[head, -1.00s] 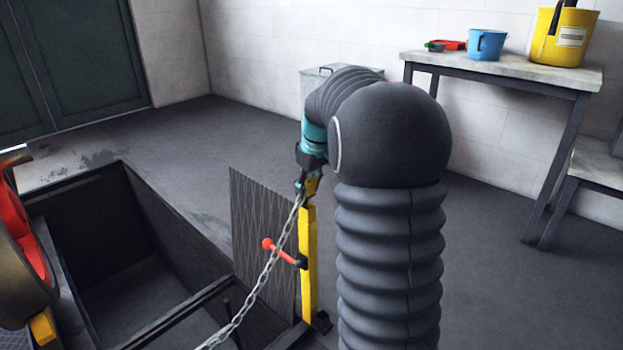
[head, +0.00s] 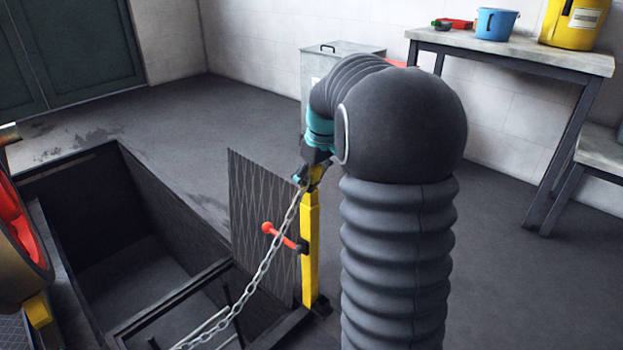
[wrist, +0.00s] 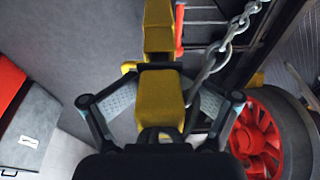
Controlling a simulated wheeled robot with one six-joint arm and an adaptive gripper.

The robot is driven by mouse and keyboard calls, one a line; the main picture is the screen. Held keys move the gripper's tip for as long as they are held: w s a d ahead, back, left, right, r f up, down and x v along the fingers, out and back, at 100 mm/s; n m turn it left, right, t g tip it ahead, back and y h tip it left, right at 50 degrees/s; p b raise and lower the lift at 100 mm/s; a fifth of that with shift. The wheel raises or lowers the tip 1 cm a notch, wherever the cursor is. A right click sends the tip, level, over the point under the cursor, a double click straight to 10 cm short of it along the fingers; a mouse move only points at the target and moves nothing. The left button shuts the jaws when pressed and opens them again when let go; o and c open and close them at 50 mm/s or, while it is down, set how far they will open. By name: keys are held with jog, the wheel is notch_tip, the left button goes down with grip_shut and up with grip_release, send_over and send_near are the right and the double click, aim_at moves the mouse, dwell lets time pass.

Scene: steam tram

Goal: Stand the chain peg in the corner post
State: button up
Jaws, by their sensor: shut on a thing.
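My gripper (head: 310,178) is shut on the yellow chain peg (wrist: 160,103), which shows between the two fingers in the wrist view. The peg is directly over the top of the yellow corner post (head: 310,245), in line with it. The post also shows beyond the peg in the wrist view (wrist: 158,35). The peg's lower end and the post's opening are hidden, so I cannot tell whether the peg is inside. A grey chain (head: 262,270) hangs from the peg down to the left, and it passes right of the peg in the wrist view (wrist: 222,50).
A red-handled latch (head: 280,236) sticks out from the post's side. A dark mesh panel (head: 250,210) stands left of the post, beside an open pit (head: 150,160). A red wheel (wrist: 258,140) is near. A bench (head: 500,50) with buckets stands at the back right.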

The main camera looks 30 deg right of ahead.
jog(key=o, duration=1.3)
jog(key=shift+w+a+f, duration=0.15)
jog(key=shift+w+a, duration=0.1)
jog(key=shift+d, duration=0.1)
jog(key=shift+d, duration=0.1)
jog(key=v, duration=1.2)
